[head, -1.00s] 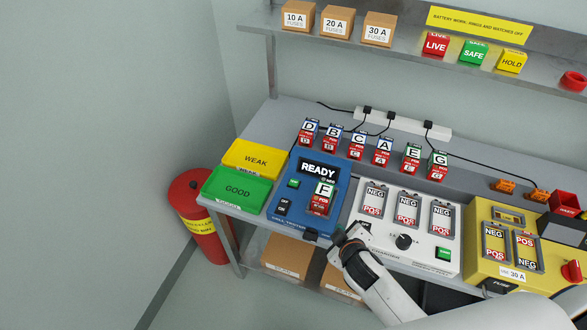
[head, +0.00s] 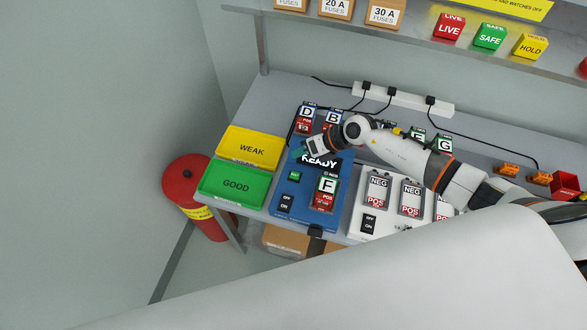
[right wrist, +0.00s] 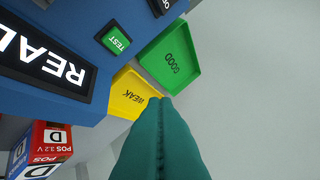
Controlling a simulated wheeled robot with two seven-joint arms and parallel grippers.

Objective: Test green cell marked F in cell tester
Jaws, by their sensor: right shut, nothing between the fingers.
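The green cell marked F (head: 326,192) sits in the slot of the blue cell tester (head: 284,219). The tester's screen (head: 326,166) reads READY and is partly hidden by my right gripper in the head view; it also shows in the right wrist view (right wrist: 45,58). The green TEST button (head: 294,176) is left of the cell and also shows in the right wrist view (right wrist: 116,40). My right gripper (head: 299,153) is shut and empty, above the tester's far edge near the screen. Its teal fingers (right wrist: 160,112) fill the lower middle of the wrist view. My left gripper is out of view.
The yellow WEAK tray (head: 250,148) and green GOOD tray (head: 235,184) lie left of the tester. Cell D (head: 306,115) and other cells stand in a row behind, some hidden by my right arm. A white charger (head: 352,222) is on the right.

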